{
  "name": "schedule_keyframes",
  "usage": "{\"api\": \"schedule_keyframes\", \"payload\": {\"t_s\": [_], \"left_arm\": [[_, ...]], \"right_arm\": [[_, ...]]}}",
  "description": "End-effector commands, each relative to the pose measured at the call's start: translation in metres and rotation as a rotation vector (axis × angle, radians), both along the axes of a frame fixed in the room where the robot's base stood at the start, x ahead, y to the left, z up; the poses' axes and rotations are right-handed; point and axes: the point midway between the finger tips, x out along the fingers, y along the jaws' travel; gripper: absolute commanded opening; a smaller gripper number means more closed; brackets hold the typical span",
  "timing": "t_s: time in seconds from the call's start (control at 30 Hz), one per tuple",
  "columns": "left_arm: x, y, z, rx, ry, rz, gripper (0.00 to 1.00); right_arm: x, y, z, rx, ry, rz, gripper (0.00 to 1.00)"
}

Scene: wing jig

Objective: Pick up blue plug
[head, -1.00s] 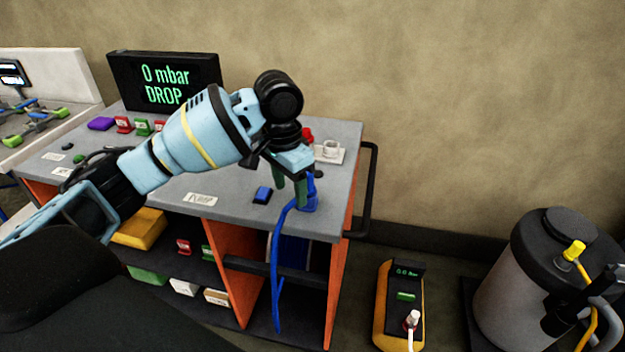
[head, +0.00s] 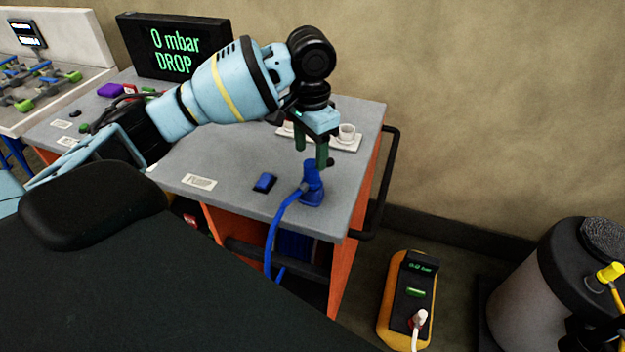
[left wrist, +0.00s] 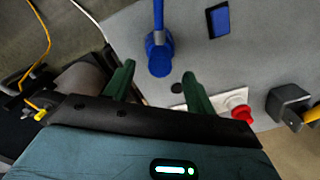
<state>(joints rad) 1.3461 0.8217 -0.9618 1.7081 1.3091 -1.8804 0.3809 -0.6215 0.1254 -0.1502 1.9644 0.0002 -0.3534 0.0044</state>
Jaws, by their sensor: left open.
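The blue plug (head: 312,183) stands upright on the grey cart top near its front right corner. Its blue cable (head: 272,238) hangs over the front edge. My left gripper (head: 309,161) is open and empty, its green fingers above and just behind the plug. In the left wrist view the plug (left wrist: 159,56) lies beyond the fingertips of the left gripper (left wrist: 158,76), roughly between them in line, and does not appear gripped. My right gripper is not in view.
A blue rocker switch (head: 264,182) sits left of the plug. A black rail (head: 386,185) runs along the cart's right side. A red knob (left wrist: 241,113) shows in the left wrist view.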

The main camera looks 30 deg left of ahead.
Motion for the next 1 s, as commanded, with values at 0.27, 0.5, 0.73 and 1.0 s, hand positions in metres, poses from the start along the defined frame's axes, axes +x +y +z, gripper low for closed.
{"api": "schedule_keyframes", "payload": {"t_s": [0.27, 0.5, 0.73, 1.0], "left_arm": [[0.001, 0.0, -0.018, 0.001, 0.0, 0.0, 0.55], [0.001, 0.0, -0.048, 0.0, -0.002, 0.0, 0.55], [0.002, 0.0, -0.051, 0.0, -0.005, 0.0, 0.55], [0.002, 0.0, -0.051, 0.0, -0.005, 0.0, 0.3]], "right_arm": [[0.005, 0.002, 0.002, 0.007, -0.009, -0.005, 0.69], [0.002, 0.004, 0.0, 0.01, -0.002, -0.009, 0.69], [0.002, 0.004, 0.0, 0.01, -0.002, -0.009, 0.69], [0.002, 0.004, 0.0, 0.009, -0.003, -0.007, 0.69]]}}
